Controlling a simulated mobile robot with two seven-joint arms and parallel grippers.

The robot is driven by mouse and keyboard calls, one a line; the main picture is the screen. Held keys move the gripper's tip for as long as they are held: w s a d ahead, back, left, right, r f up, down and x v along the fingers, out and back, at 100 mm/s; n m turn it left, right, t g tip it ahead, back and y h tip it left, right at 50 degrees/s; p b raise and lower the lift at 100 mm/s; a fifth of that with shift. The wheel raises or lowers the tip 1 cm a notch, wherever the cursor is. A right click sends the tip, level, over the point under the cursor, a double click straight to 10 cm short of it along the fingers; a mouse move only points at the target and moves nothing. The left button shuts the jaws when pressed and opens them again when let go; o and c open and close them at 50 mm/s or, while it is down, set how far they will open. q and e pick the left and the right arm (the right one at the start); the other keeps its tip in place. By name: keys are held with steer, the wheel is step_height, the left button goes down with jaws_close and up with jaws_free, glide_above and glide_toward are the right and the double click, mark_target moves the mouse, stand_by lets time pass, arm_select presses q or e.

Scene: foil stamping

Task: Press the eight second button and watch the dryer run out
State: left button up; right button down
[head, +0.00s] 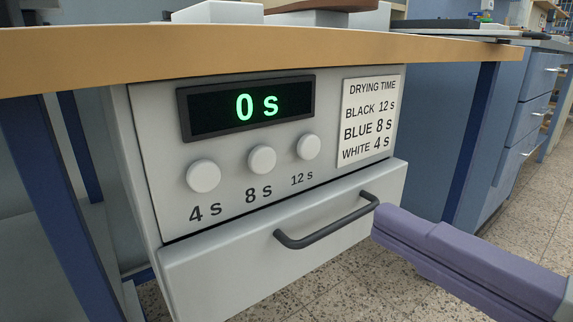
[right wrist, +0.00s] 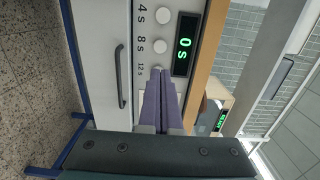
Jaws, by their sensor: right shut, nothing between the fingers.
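The dryer (head: 150,130) is a pale grey box under the table top. Its display (head: 247,107) reads a green "0 s"; the display in the right wrist view (right wrist: 185,43) reads the same. Below it are three round pale buttons: 4 s (head: 204,176), 8 s (head: 262,159) and 12 s (head: 309,147). The 8 s button also shows in the right wrist view (right wrist: 159,46). My right gripper (head: 380,219) has purple fingers, shut and empty, low right of the buttons in the head view. In the right wrist view its fingertips (right wrist: 160,72) overlap the 12 s button. My left gripper is out of view.
A card (head: 368,120) lists drying times: black 12 s, blue 8 s, white 4 s. A drawer (head: 215,277) with a dark bar handle (head: 326,222) is below the panel. The wooden table edge (head: 250,52) overhangs the dryer. Blue cabinets (head: 430,140) stand to the right.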

mark_target(268, 160)
steer(key=b+x, duration=0.1)
steer(key=x, duration=1.1)
steer(key=shift+a, duration=0.2)
steer(key=shift+w, duration=0.1)
